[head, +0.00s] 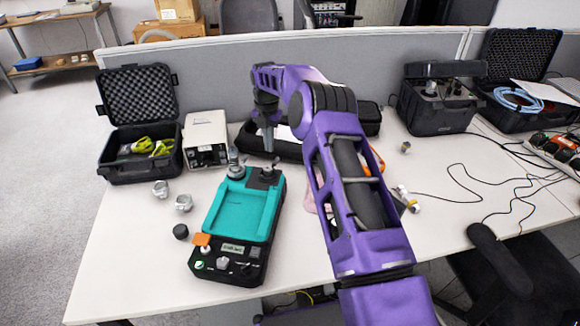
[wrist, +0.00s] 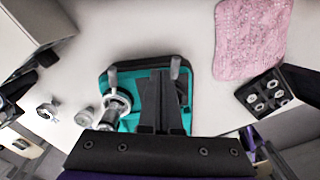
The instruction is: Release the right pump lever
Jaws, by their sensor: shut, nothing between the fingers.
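The teal and black pump device (head: 240,210) lies on the white table, and part of its teal top (wrist: 130,76) shows in the wrist view. The right pump lever (head: 267,171) is at its far right corner; in the wrist view its grey post (wrist: 175,68) stands just right of my fingers. The left lever with its metal fitting (head: 236,163) is at the far left corner and shows left of my fingers (wrist: 113,78). My gripper (head: 268,150) points down above the right lever, shut and empty. Its fingers (wrist: 160,74) hide part of the device; contact with the lever cannot be told.
Metal parts (head: 183,202) and a black knob (head: 181,231) lie left of the device. A white box (head: 206,135) and an open black case (head: 142,165) stand behind left. A pink cloth (wrist: 250,38) and a black block (wrist: 265,91) lie right.

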